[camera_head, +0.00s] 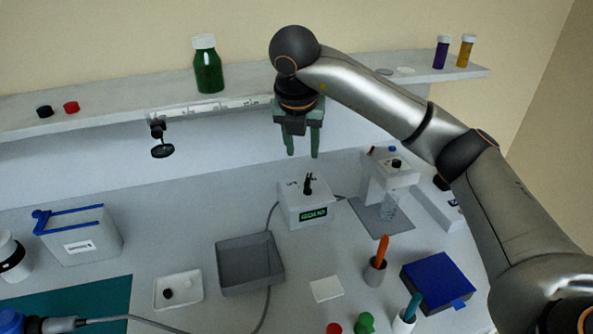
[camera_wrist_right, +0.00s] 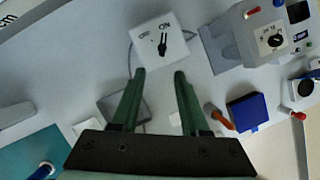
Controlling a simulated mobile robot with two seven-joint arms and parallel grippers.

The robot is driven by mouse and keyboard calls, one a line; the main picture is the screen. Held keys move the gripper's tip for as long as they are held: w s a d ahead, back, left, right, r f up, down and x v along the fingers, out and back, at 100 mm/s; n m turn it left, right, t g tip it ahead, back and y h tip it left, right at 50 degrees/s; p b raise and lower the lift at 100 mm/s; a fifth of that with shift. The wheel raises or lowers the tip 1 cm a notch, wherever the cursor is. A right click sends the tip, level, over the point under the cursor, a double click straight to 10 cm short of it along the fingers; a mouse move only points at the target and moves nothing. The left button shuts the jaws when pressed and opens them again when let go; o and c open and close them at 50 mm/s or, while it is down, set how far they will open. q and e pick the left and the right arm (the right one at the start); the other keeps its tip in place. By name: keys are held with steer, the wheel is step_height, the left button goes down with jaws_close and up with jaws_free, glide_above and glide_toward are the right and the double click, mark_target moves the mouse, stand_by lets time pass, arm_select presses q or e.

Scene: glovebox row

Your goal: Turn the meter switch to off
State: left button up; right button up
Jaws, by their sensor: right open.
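The meter is a white box (camera_head: 305,212) with a small green-lit display on its front and a black switch (camera_head: 308,184) standing up from its top. In the right wrist view the box (camera_wrist_right: 177,59) shows the black switch (camera_wrist_right: 162,45) between printed OFF and ON marks; I cannot tell surely which one it points to. My right gripper (camera_head: 302,155) points down, open and empty, above the meter and apart from it. Its two green fingers also show in the right wrist view (camera_wrist_right: 160,73), with the switch seen beyond the gap between their tips. My left gripper is out of view.
A grey tray (camera_head: 250,279) stands front-left of the meter, with a cable running past it. A white instrument (camera_head: 395,172) with its own knob stands to the right. A shelf (camera_head: 120,113) with a green bottle (camera_head: 208,72) runs behind. Pen holders and a blue box (camera_head: 438,280) are front-right.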

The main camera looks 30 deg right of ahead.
steer(key=b, duration=0.4)
glide_above(308, 179)
steer(key=s+a, duration=0.2)
step_height(308, 179, down, 8)
steer(key=shift+w+d+r, duration=0.15)
steer(key=shift+r, duration=0.1)
steer(key=x, duration=0.3)
steer(key=shift+w+d, duration=0.15)
steer(key=shift+d, duration=0.05)
steer(key=shift+w+d+f, duration=0.1)
steer(key=shift+f, duration=0.25)
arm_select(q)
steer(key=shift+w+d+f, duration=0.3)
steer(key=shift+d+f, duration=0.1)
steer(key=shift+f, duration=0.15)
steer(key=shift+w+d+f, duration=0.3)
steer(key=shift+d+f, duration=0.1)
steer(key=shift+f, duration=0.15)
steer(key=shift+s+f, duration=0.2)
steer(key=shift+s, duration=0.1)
arm_select(e)
jaws_close()
